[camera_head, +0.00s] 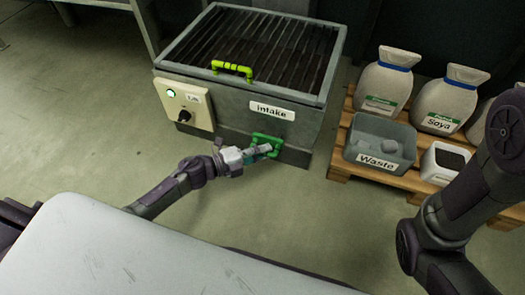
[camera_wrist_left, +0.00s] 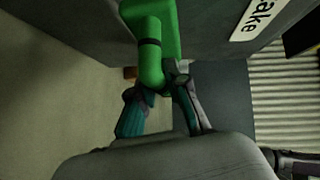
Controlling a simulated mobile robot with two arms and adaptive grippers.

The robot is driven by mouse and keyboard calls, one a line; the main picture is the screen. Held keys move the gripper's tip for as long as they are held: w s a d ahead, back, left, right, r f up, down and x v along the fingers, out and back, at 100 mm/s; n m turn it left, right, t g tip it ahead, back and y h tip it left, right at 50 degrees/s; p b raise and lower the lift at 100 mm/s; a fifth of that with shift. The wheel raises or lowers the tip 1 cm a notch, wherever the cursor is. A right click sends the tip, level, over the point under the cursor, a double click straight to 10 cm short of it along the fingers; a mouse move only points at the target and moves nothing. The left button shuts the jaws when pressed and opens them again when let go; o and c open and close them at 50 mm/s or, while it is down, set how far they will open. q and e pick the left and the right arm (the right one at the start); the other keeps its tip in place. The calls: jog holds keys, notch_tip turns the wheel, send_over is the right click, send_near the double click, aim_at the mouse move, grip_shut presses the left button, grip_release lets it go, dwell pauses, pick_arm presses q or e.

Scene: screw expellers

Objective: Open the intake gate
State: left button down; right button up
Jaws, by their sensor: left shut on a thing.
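The intake machine (camera_head: 235,105) is a grey box with a slatted grate on top and an "intake" label on its front. A green handle (camera_head: 266,141) sits low on its front, below the label. My left gripper (camera_head: 262,150) is at this handle. In the left wrist view the green handle (camera_wrist_left: 152,65) comes down between the two fingers of my left gripper (camera_wrist_left: 160,98), which is shut on it. A yellow-green handle (camera_head: 232,70) is on the grate's front edge. My right arm shows at the right, but its gripper is out of view.
A control panel (camera_head: 184,104) with a lit green lamp and a black knob is on the machine's front left. A wooden pallet (camera_head: 343,160) at the right carries white sacks (camera_head: 383,82), a grey Waste bin (camera_head: 379,143) and a white container (camera_head: 444,164). Open floor lies left.

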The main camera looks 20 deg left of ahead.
pick_arm(q)
jog(key=s+p, duration=0.2)
jog(key=s, duration=0.2)
jog(key=shift+s+a, duration=0.1)
jog(key=shift+s, duration=0.05)
jog(key=c, duration=1.1)
grip_release()
jog(key=shift+c, duration=0.2)
jog(key=v, duration=1.2)
